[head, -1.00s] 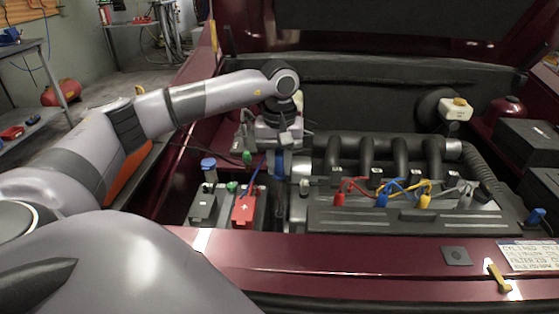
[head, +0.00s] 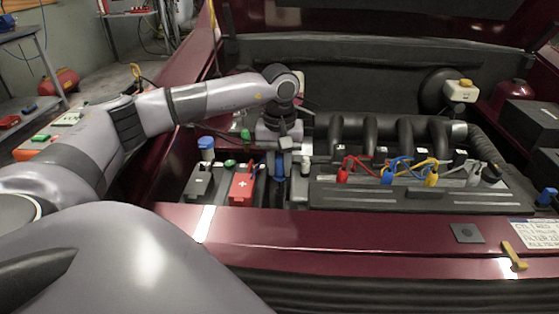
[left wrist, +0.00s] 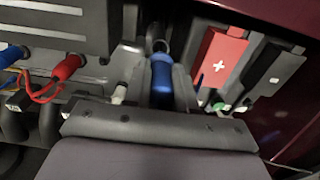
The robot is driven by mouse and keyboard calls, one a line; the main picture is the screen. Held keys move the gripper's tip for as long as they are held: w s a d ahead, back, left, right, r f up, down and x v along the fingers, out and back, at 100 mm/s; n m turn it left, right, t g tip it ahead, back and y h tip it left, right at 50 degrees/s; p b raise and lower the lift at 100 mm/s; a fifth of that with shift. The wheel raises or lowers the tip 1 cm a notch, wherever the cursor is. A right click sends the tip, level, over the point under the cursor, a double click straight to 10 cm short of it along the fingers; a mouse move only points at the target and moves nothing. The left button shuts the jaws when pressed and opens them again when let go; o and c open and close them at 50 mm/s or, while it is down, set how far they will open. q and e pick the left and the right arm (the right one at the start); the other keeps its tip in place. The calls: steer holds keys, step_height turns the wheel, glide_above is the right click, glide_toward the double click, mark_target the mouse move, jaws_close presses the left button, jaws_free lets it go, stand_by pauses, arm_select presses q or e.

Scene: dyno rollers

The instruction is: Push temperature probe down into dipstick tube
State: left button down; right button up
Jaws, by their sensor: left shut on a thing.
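My left gripper (head: 283,158) is shut on the blue temperature probe (head: 279,167), between the battery and the engine. In the left wrist view the blue probe (left wrist: 162,82) sits between the fingers of my left gripper (left wrist: 161,88), and a small metal ring shows at its far end. The mouth of the dipstick tube is hidden by the gripper and probe, so I cannot tell how deep the probe sits. My right gripper is not in view.
The battery with its red cover (head: 242,188) is close on the left of the gripper. The black engine cover (head: 400,196) with red, blue and yellow plug leads is on the right. The maroon front edge (head: 330,235) of the car lies in front.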

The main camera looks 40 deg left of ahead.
mark_target(280, 155)
arm_select(q)
step_height(280, 155, down, 2)
steer(key=shift+f+b, duration=0.2)
steer(key=shift+b, duration=0.45)
steer(key=shift+f+b, duration=0.5)
steer(key=shift+f, duration=0.35)
steer(key=c, duration=0.8)
jaws_free()
steer(key=shift+c, duration=0.2)
steer(key=shift+r+p, duration=0.3)
steer(key=shift+r, duration=3.25)
